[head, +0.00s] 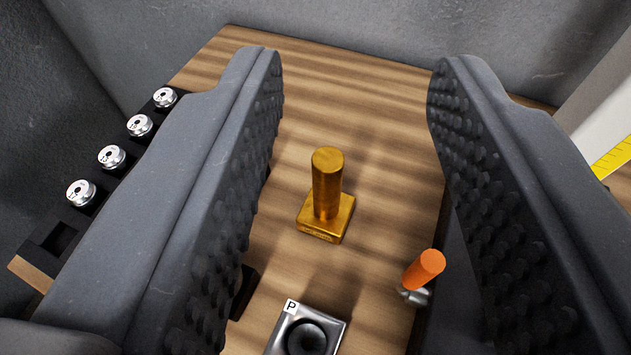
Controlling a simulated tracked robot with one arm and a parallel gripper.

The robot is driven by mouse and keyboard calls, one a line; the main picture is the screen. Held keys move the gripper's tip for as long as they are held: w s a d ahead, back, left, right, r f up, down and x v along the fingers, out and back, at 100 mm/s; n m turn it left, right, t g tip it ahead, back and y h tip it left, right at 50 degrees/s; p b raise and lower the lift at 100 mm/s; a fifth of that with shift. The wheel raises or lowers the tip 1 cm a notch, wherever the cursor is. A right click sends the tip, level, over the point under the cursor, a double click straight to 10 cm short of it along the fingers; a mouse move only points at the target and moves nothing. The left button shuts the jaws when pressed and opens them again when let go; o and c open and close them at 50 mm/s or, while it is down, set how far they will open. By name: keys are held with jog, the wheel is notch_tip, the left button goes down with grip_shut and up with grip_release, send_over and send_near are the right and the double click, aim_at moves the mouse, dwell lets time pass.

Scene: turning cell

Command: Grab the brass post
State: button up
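The brass post (327,190) stands upright on its square brass base on the wooden surface, near the middle of the head view. My gripper (352,65) is open, with one dark studded finger on the left and one on the right. The post shows in the gap between the fingers, with clear space on both sides and nothing touching it. The gripper holds nothing. How far the post is below or beyond the fingertips is hard to tell.
A metal block marked P (307,335) with a round recess lies at the bottom. An orange-topped peg (425,268) stands by the right finger. A black rack (60,235) with several silver cylinders is at left. Grey walls (370,35) stand behind.

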jog(key=shift+d, duration=0.15)
jog(key=o, duration=0.3)
jog(key=shift+o, duration=0.7)
jog(key=shift+w, duration=0.2)
jog(key=w+a+f+m+g+h+p, duration=0.6)
jog(key=w+f+p, duration=0.35)
jog(key=p, duration=0.35)
jog(key=m+g+h+p, duration=0.45)
jog(key=m+p, duration=0.25)
jog(key=p, duration=0.3)
send_near(340, 180)
jog(key=shift+t+h, duration=0.25)
jog(key=w+d+f, duration=0.1)
jog(key=f, duration=0.1)
jog(key=d+f, duration=0.1)
jog(key=w+d+f, duration=0.1)
jog(key=f, duration=0.1)
jog(key=shift+w+d+f, duration=0.15)
jog(key=shift+w+f, duration=0.15)
jog(key=shift+w, duration=0.05)
jog(key=shift+r+x, duration=0.15)
jog(key=shift+x, duration=1.2)
jog(key=shift+r+x, duration=0.15)
jog(key=shift+x, duration=1.2)
